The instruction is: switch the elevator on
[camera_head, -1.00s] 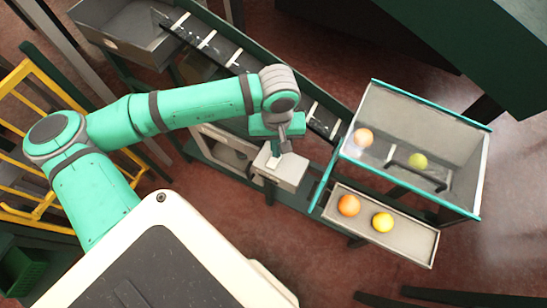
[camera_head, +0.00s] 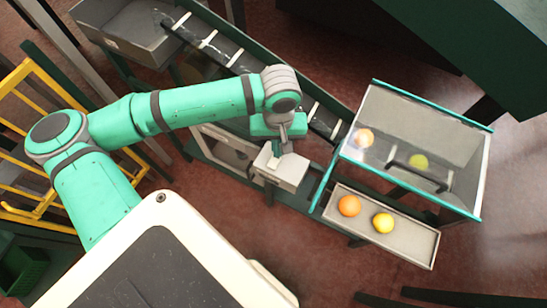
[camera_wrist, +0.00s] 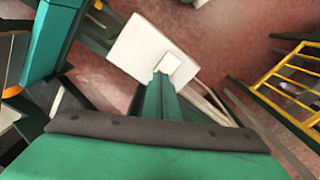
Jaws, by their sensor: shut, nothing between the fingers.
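The elevator (camera_head: 240,62) is a sloping dark conveyor belt with pale slats, running from the upper left down toward the clear-walled bin. A light grey control box (camera_head: 289,172) stands at its near side. In the wrist view the box (camera_wrist: 135,48) carries a pale square switch plate (camera_wrist: 171,68). My gripper (camera_head: 276,158) is shut and empty, pointing down at the box. In the wrist view the tip of my gripper (camera_wrist: 162,76) is at the edge of the switch plate. I cannot tell whether it touches or how the switch is set.
A grey hopper (camera_head: 125,35) is at the upper left. A yellow railing (camera_head: 22,140) stands at the left.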

